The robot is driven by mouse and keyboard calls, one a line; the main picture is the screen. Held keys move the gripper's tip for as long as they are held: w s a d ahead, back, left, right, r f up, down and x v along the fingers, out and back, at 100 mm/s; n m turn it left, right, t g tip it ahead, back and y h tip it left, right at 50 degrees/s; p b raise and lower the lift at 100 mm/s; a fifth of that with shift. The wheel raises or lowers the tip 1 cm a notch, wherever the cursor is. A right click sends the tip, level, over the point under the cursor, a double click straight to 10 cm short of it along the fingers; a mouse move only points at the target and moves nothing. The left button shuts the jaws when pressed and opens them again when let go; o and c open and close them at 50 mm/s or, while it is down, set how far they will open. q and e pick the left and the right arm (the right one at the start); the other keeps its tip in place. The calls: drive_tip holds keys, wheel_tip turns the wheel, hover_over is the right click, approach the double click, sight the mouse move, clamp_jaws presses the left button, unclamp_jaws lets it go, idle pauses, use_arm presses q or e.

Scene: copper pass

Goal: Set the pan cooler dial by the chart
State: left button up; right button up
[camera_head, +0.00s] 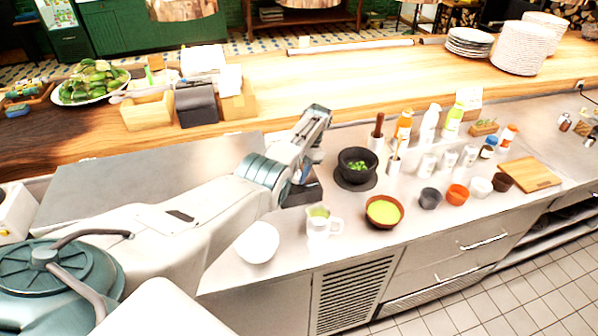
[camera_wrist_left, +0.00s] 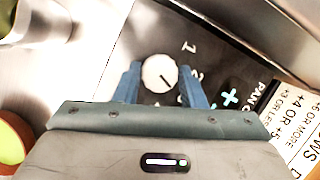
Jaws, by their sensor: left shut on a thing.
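The pan cooler dial (camera_wrist_left: 159,73) is a round white knob with a short dark mark pointing to the lower right of the picture. My left gripper (camera_wrist_left: 160,88) has its blue fingers on either side of the knob and is shut on it. Printed figures 1 and 2 stand right of the dial, with a cyan figure (camera_wrist_left: 229,97) beyond; further marks are hidden. In the head view my left gripper (camera_head: 303,192) points down at the counter and hides the dial.
A white jug (camera_head: 320,228), a bowl of yellow liquid (camera_head: 384,211) and a black mortar (camera_head: 358,168) stand close right of my left gripper. A white bowl (camera_head: 258,243) is in front. Bottles and small cups fill the counter further right.

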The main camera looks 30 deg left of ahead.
use_arm(q)
drive_tip(key=o, duration=1)
drive_tip(key=shift+b+v, duration=2.35)
drive_tip(key=shift+v, duration=3.1)
